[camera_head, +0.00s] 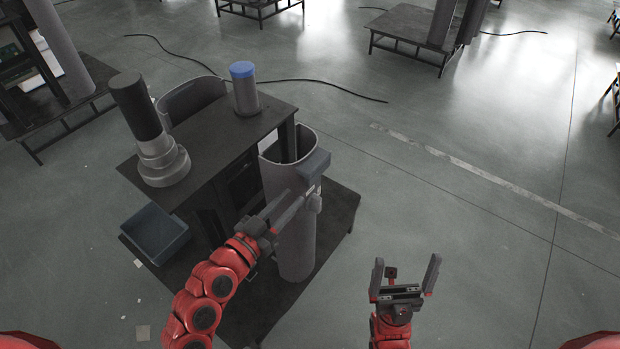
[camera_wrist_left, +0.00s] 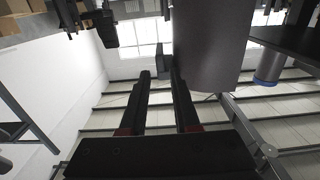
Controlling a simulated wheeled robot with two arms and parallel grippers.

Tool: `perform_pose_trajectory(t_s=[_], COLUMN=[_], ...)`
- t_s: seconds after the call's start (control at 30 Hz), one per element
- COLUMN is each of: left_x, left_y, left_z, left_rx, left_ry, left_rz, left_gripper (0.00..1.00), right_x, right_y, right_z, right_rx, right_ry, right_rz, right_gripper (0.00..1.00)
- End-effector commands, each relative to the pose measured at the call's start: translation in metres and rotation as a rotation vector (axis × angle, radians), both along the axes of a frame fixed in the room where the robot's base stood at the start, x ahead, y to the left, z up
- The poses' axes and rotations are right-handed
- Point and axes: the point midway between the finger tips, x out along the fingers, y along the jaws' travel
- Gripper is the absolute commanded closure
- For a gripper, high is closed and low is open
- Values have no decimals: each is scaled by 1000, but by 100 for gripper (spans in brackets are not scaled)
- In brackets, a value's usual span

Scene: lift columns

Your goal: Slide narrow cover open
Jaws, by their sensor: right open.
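A tall, grey, curved cover (camera_head: 291,215) stands upright at the right side of the dark machine. A dark block-like handle (camera_head: 314,164) sticks out near its upper right edge. My left gripper (camera_head: 308,196) is in front of the cover, just below the handle. In the left wrist view its two fingers (camera_wrist_left: 160,78) are apart with a clear gap between them, and the cover (camera_wrist_left: 214,45) is right beside them. Whether a finger touches it I cannot tell. My right gripper (camera_head: 405,276) is open and empty, to the right of the machine.
On the machine's dark top (camera_head: 213,165) stand a black-and-grey cylinder (camera_head: 136,105) and a grey cylinder with a blue top (camera_head: 244,90). Another curved cover (camera_head: 190,100) is behind. A blue-grey bin (camera_head: 156,233) is at left. The floor at right is free.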

Motion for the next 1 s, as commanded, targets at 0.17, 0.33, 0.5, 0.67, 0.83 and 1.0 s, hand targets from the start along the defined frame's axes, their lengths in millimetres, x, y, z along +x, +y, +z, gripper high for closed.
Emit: perform_pose_trajectory(t_s=[0.17,0.33,0.5,0.67,0.83,1.0], left_x=[30,53,64,66,66,66], left_y=[-23,-39,-47,-48,-48,-48], left_z=[4,2,1,0,0,0], left_rx=[0,-1,1,1,0,0], left_ry=[3,3,2,2,2,2], left_rz=[-5,-3,-3,-1,-1,-1], left_gripper=[70,70,70,70,74,100], right_x=[0,0,0,0,0,0], right_y=[0,0,0,0,0,0], right_z=[17,24,26,26,26,26], right_rx=[0,0,0,0,0,0], right_ry=[0,0,0,0,0,0], right_rz=[0,0,0,0,0,0], right_gripper=[0,0,0,0,0,0])
